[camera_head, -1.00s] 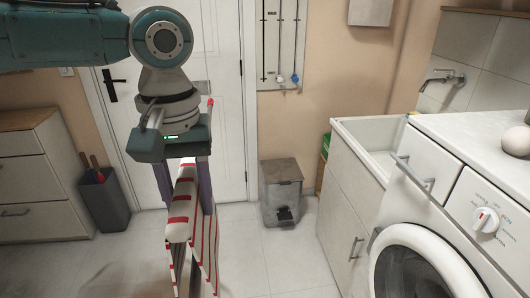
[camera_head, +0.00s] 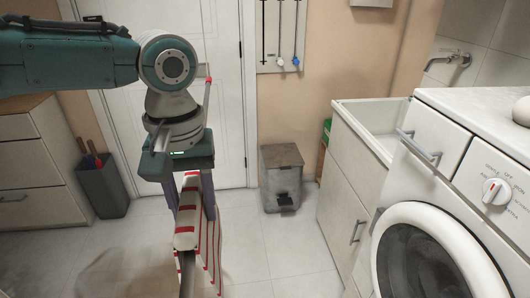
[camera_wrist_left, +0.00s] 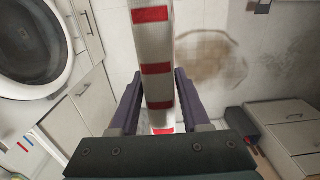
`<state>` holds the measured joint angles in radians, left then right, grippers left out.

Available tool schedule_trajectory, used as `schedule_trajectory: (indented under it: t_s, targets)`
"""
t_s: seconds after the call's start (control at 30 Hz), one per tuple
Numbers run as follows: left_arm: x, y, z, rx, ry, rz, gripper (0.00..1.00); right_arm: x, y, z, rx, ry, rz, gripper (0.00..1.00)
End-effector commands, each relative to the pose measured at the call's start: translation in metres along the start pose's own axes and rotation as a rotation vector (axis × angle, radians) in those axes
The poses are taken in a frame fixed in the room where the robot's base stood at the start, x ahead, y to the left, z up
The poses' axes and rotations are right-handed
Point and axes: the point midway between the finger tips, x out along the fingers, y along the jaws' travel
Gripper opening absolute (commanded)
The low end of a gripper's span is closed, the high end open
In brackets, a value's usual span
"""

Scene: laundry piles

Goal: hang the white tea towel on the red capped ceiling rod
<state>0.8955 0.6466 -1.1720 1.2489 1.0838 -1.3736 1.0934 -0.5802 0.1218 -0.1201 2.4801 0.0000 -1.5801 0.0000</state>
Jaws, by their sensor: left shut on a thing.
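The white tea towel with red stripes (camera_head: 187,218) hangs from my left gripper (camera_head: 195,205), which is shut on it. In the left wrist view the towel (camera_wrist_left: 157,50) runs as a narrow folded strip between the two purple fingers of my left gripper (camera_wrist_left: 159,76). A thin upright rod with a red cap (camera_head: 208,81) shows just right of my left wrist, in front of the door and above the towel. Its upper part is hard to make out, and my wrist partly hides its surroundings. The towel is apart from the red cap. My right gripper is not in view.
A washing machine (camera_head: 437,162) and sink cabinet (camera_head: 344,190) stand at right. A grey pedal bin (camera_head: 282,178) stands by the wall, and a dark bin (camera_head: 103,188) beside the drawers (camera_head: 28,165) at left. A brown floor patch (camera_wrist_left: 210,57) shows; the middle floor is otherwise clear.

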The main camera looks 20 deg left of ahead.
Motion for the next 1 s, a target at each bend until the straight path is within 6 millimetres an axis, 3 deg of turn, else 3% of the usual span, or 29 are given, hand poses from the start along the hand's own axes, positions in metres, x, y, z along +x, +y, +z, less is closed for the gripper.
schedule_trajectory:
  t_s: [0.43,0.47,0.77,1.0]
  targets:
    - [0.0047,-0.0001,-0.0003,-0.001,0.001,0.0,0.0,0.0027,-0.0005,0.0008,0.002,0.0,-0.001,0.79]
    - [0.0047,-0.0001,-0.0003,-0.001,0.001,0.0,0.49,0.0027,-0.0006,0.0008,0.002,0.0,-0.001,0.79]
    - [0.0047,-0.0002,-0.0002,-0.001,0.0,0.0,0.82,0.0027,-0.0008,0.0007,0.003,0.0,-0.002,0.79]
    - [0.0043,-0.0003,-0.0001,-0.001,0.0,-0.001,0.82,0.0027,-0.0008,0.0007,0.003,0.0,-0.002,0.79]
